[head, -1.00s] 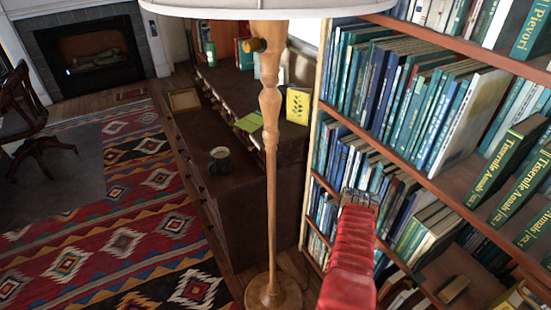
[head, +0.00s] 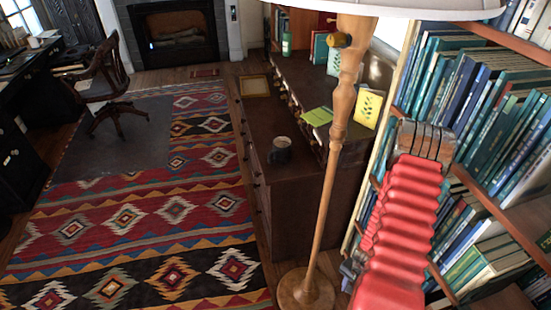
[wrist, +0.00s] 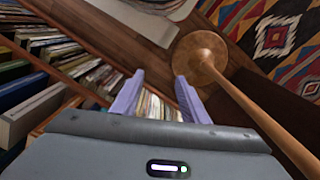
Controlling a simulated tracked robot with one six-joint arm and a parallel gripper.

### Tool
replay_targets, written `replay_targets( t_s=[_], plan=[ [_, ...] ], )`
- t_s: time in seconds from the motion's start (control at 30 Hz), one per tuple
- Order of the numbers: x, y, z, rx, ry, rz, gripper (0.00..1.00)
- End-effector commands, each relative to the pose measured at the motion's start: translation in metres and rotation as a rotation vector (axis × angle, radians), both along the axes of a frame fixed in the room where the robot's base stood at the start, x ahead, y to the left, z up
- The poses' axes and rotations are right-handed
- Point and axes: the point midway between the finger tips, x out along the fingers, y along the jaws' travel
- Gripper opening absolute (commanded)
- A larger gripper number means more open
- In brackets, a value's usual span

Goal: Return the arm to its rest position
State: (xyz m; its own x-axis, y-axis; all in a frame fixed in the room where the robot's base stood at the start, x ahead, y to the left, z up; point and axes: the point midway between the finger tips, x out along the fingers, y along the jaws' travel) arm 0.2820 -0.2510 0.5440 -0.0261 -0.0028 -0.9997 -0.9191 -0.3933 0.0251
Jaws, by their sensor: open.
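My arm, in a red ribbed sleeve, rises at the lower right of the head view in front of the bookshelf (head: 485,105). In the wrist view my gripper (wrist: 158,92) shows two pale purple fingers spread apart with nothing between them. The gripper is open and empty. Its fingers point toward the floor and lower shelf books, close to the lamp's round wooden base (wrist: 201,56). In the head view the fingertips cannot be made out.
A wooden floor lamp (head: 338,130) stands just left of my arm. A dark cabinet (head: 300,192) behind it holds a mug (head: 280,151) and a yellow book (head: 368,108). The patterned rug (head: 150,215) is open floor; a chair (head: 108,85) stands farther back.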

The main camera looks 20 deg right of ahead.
Motion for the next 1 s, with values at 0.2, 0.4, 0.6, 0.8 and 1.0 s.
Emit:
replay_targets(
  t_s=[0.2,0.4,0.6,0.8,1.0],
  plan=[
    [0.025,0.017,0.053,0.054,-0.007,0.112,0.41],
    [0.041,0.035,0.101,0.091,-0.007,0.21,0.41],
    [0.052,0.054,0.149,0.117,-0.006,0.31,0.41],
    [0.058,0.074,0.195,0.129,-0.005,0.406,0.41],
    [0.059,0.093,0.239,0.131,-0.005,0.501,0.41]
  ],
)
